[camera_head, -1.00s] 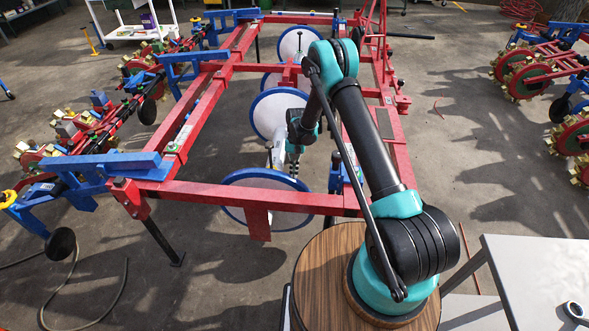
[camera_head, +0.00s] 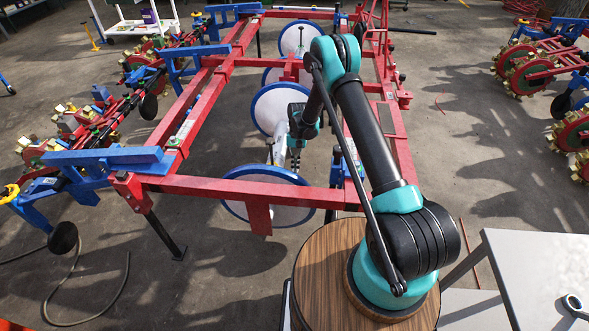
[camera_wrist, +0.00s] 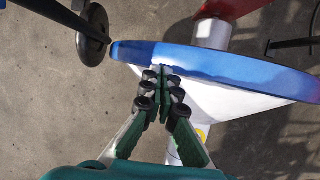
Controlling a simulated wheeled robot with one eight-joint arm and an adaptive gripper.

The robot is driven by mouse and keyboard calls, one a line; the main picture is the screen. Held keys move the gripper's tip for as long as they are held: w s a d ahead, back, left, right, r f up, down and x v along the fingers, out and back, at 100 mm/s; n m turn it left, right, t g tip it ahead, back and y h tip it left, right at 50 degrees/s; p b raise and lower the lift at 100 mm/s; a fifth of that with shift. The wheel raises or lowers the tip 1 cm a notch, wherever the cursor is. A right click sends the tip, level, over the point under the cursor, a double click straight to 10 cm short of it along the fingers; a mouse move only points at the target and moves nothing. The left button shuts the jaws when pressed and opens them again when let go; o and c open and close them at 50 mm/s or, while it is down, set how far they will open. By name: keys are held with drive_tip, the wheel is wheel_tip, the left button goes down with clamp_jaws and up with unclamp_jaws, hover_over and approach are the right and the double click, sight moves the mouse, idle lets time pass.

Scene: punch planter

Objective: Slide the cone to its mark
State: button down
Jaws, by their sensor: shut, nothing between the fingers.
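Several white discs or cones with blue rims sit in a row inside the red frame. The nearest cone (camera_head: 285,213) is partly behind the front red beam. In the wrist view a blue-rimmed white cone (camera_wrist: 215,98) lies right at my fingertips. My gripper (camera_wrist: 163,74) is shut and empty, its tips at or against the rim's near side; contact is hard to judge. In the head view my gripper (camera_head: 295,163) points down near the white hub between the nearest and middle cones (camera_head: 275,107). I cannot make out the cone's mark.
The red frame (camera_head: 240,190) surrounds the work area, its front beam close below my gripper. Blue brackets and planter wheels (camera_head: 75,125) stand at left, more wheels (camera_head: 525,75) at right. A grey table (camera_head: 530,270) is at front right. A round black foot (camera_wrist: 92,24) stands beside the cone.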

drive_tip(key=w+r, duration=0.1)
drive_tip(key=w, duration=0.2)
wheel_tip(320, 180, up, 12)
drive_tip(key=r+n, duration=0.1)
drive_tip(key=n, duration=3.5)
hover_over(261, 169)
drive_tip(key=s, duration=0.2)
drive_tip(key=shift+t, duration=0.3)
drive_tip(key=f, duration=1)
drive_tip(key=shift+d, duration=0.3)
drive_tip(key=shift+w, duration=0.6)
drive_tip(key=shift+w, duration=0.1)
